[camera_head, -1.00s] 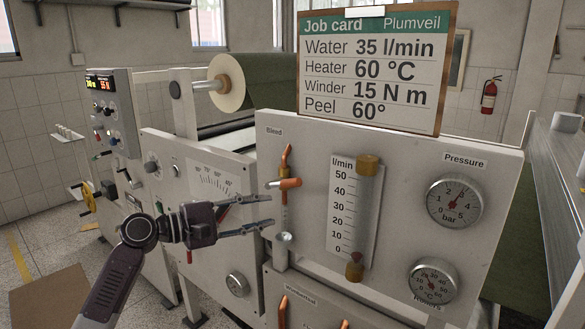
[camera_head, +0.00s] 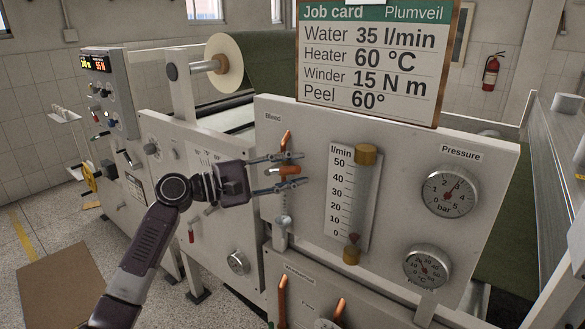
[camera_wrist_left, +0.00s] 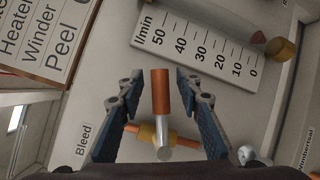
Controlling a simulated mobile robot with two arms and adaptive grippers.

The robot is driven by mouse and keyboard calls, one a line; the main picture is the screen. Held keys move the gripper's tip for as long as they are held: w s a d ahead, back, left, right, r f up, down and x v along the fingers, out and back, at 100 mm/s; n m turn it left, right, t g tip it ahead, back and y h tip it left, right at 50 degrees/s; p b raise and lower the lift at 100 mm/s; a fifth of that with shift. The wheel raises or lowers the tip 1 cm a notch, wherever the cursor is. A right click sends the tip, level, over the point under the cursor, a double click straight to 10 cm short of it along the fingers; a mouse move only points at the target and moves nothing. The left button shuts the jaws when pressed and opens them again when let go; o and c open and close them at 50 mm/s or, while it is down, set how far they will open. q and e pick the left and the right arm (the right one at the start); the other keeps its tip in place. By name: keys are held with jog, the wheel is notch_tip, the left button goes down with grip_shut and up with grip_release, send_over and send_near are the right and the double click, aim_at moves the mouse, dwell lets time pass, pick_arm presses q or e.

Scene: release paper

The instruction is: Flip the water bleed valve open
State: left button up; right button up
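The bleed valve sits under the "Bleed" label on the white panel, on a vertical copper pipe (camera_head: 286,139). Its orange lever handle (camera_head: 289,170) points sideways to the right in the head view. My left gripper (camera_head: 291,172) is at the valve, with one finger above the handle and one below. In the left wrist view the orange handle (camera_wrist_left: 161,90) and brass valve body (camera_wrist_left: 152,136) lie between the two open fingers (camera_wrist_left: 161,95), with gaps on both sides. My right gripper is not in view.
The flow gauge (camera_head: 352,195) with its brass ends stands just right of the valve. The pressure dial (camera_head: 449,192) and roller dial (camera_head: 427,267) are further right. A job card (camera_head: 370,60) stands above the panel. More copper pipes (camera_head: 282,300) are below.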

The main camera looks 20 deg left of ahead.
pick_arm(q)
grip_shut()
dwell(0.3)
